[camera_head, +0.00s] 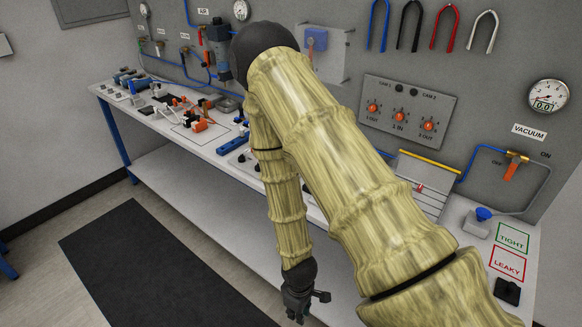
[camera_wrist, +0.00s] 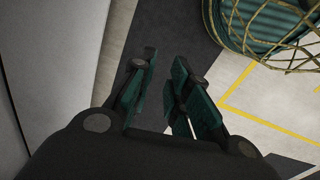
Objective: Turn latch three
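A grey panel (camera_head: 385,92) on the back wall carries three orange-red knobs in a row. Their labels appear to read 1 OUT, 2 IN and 3 OUT, and the rightmost knob (camera_head: 428,126) is the one marked 3. No other part is legibly marked as latch three. My gripper (camera_head: 301,312) hangs low in front of the bench, well below and left of the panel. In the wrist view my gripper (camera_wrist: 165,62) shows its dark green fingers apart with only floor between them, so it is open and empty.
My arm crosses the head view and hides part of the bench (camera_head: 200,172). Clamps and fittings (camera_head: 198,125) crowd its left half. A vacuum gauge (camera_head: 548,95) and orange-handled valve (camera_head: 512,168) are at right. The wrist view shows a teal, yellow-wired object (camera_wrist: 270,30).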

